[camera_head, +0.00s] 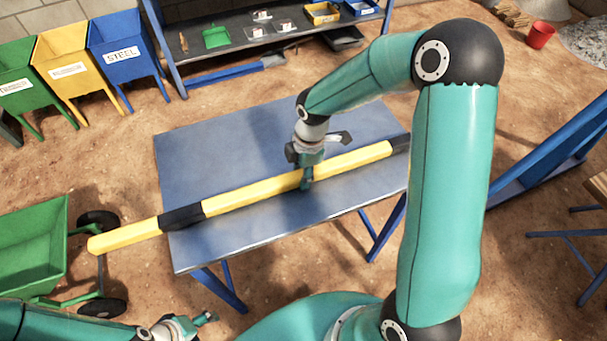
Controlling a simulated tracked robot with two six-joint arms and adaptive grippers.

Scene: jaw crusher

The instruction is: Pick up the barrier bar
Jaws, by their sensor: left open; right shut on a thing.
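The barrier bar (245,195) is a long yellow bar with black bands. It lies across the blue table (215,155), and its left end sticks out past the table's left edge. I cannot tell whether it touches the tabletop. My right gripper (307,180) is shut on the bar right of its middle, coming from above. My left gripper (207,319) is open and empty at the bottom left, in front of the table and apart from the bar.
A green wheelbarrow (30,245) stands at the left, close to the bar's left end. Green, yellow and blue bins (125,55) stand at the back left. A shelf (240,45) with trays and small items is behind the table. A red bucket (541,34) is at the far right.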

